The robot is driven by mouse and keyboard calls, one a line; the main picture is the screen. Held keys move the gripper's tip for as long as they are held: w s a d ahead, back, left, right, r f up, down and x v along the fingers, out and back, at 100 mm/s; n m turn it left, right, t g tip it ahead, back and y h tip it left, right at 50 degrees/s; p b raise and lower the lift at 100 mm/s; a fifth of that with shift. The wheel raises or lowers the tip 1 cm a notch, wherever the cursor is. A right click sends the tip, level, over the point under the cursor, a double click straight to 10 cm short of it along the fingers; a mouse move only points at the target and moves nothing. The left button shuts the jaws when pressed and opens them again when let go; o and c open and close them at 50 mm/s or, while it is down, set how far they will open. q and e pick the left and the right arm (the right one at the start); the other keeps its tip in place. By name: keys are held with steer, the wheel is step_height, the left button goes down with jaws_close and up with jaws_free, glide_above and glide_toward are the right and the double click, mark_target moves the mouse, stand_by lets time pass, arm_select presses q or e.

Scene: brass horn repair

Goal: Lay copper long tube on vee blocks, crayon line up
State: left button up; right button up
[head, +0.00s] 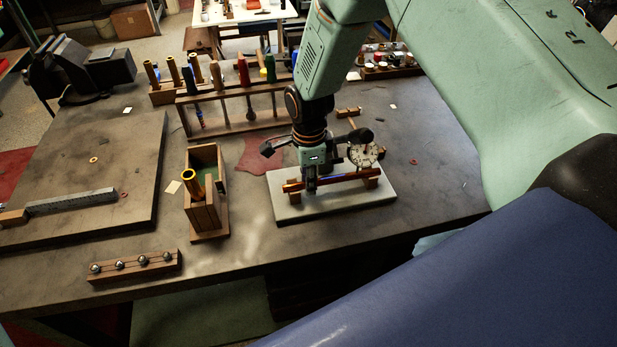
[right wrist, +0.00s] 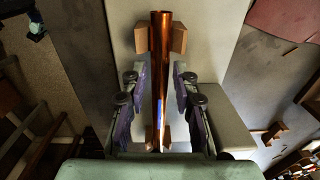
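The copper long tube (head: 346,178) lies across two wooden vee blocks (head: 370,178) on a pale grey plate (head: 330,204). In the right wrist view the copper tube (right wrist: 160,50) runs lengthwise between my fingers, over the far wooden block (right wrist: 179,39). A blue crayon line (right wrist: 160,113) shows on the side facing the wrist camera, which looks down. My right gripper (head: 311,184) is above the tube. In its wrist view the right gripper's fingers (right wrist: 160,105) straddle the tube with a gap on each side. The near block is partly hidden. My left gripper is out of view.
A dial gauge (head: 363,155) stands close behind the tube. A wooden box holding a brass tube (head: 193,188) is left of the plate. A strip with several steel balls (head: 133,264) lies at the front left.

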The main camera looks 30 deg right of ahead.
steer(key=shift+o, duration=1.2)
step_height(320, 180, up, 12)
steer(key=shift+s, duration=0.15)
steer(key=shift+s+a+f, duration=0.1)
